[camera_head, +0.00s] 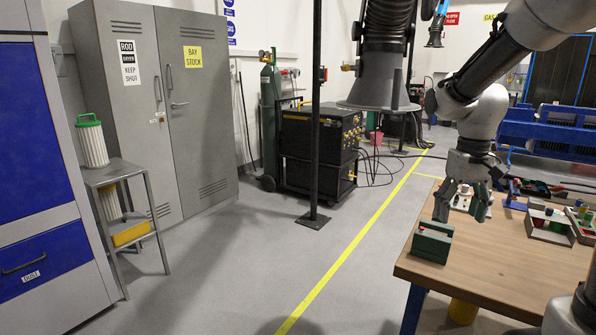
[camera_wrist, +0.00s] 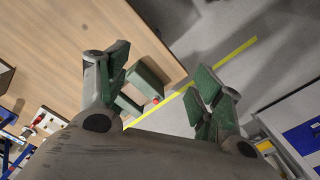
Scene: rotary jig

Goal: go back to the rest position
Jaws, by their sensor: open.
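My gripper (camera_head: 462,203) hangs above the left corner of the wooden table in the head view, with its fingers pointing down. It is open and empty. In the wrist view, the gripper (camera_wrist: 160,92) shows its two green-padded fingers wide apart.
The wooden table (camera_head: 500,262) also bears trays of small parts (camera_head: 549,222) at the right. A dark fume hood (camera_head: 384,80) hangs left of my arm. Grey cabinets (camera_head: 150,110), a black welding machine (camera_head: 318,145) and a pole (camera_head: 315,120) stand further left. The floor between is clear.

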